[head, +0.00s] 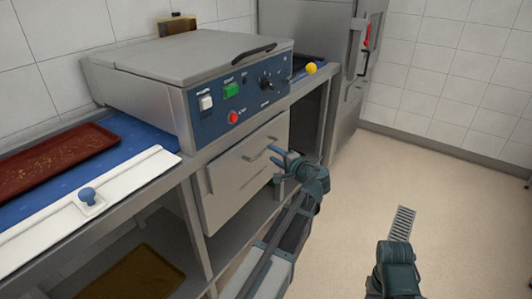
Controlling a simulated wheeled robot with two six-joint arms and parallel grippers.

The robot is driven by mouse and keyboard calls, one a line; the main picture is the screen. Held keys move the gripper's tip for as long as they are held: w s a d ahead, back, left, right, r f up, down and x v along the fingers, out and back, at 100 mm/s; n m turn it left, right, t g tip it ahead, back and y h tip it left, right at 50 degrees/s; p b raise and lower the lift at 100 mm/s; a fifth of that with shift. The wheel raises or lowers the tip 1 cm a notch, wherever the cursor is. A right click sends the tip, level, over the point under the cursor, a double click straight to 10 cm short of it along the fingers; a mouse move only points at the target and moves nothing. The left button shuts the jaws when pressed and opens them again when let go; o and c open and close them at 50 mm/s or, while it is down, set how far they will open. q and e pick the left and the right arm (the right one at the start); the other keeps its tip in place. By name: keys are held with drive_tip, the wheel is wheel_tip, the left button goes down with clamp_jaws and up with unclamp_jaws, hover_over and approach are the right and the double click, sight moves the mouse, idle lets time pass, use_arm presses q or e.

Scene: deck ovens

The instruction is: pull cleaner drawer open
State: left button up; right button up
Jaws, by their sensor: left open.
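The drawer (235,180) is a plain grey metal front under the countertop machine, with a bar handle (259,149) near its upper right part. It looks shut. My left gripper (274,157) is open, with its fingers pointing left at the right end of the handle. I cannot tell whether the fingers touch the handle or stand around it. My right arm's end (396,268) is low at the bottom right, above the floor and far from the drawer; its fingers cannot be made out.
The grey machine (234,105) has a blue control panel and a lid with a dark handle. A red-brown tray (50,160) lies on the counter at left. A brown tray (135,275) is on the lower shelf. Open floor (440,190) with a drain grate (402,223) lies to the right.

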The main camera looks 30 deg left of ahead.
sight(267, 150)
use_arm(q)
drive_tip(key=shift+b+x, duration=0.4)
drive_tip(key=shift+x, duration=2.35)
clamp_jaws()
